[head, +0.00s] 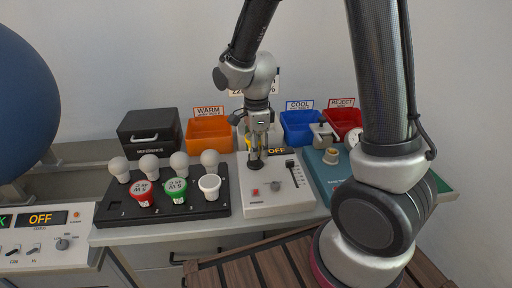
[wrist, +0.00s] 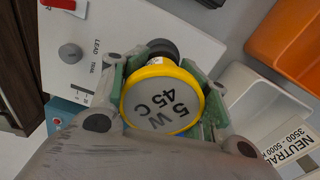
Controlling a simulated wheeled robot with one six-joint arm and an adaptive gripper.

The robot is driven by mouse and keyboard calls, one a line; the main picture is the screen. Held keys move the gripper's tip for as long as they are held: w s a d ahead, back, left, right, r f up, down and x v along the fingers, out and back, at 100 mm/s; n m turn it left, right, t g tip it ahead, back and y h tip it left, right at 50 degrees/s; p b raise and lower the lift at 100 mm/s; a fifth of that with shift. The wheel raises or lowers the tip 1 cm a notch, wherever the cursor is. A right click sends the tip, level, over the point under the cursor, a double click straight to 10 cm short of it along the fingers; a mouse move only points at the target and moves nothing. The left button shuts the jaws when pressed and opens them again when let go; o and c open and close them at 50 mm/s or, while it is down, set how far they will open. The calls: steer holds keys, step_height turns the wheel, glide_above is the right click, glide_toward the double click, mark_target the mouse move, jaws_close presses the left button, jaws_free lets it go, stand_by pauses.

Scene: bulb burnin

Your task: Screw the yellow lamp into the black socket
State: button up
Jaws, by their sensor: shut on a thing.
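The yellow lamp (wrist: 162,104) fills the middle of the wrist view, its yellow-rimmed grey face marked 5 W 45 C. My gripper (head: 257,148) is shut on it, with green-grey fingers on both sides. The black socket (head: 256,164) stands on the white tester box, directly below my gripper in the head view. It also shows just beyond the lamp's upper edge in the wrist view (wrist: 163,47). In the head view the lamp is mostly hidden by the fingers. I cannot tell whether its base touches the socket.
A black rack (head: 120,211) with several lamps stands at left. Behind are orange (head: 209,134), blue (head: 300,127) and red (head: 345,117) bins; a teal device (head: 324,170) is at right.

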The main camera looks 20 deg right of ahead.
steer(key=m, duration=0.3)
steer(key=shift+s+m, duration=0.1)
steer(key=shift+m, duration=0.3)
steer(key=m, duration=0.5)
steer(key=shift+s+f+m, duration=0.1)
steer(key=shift+m, duration=0.2)
steer(key=o, duration=1)
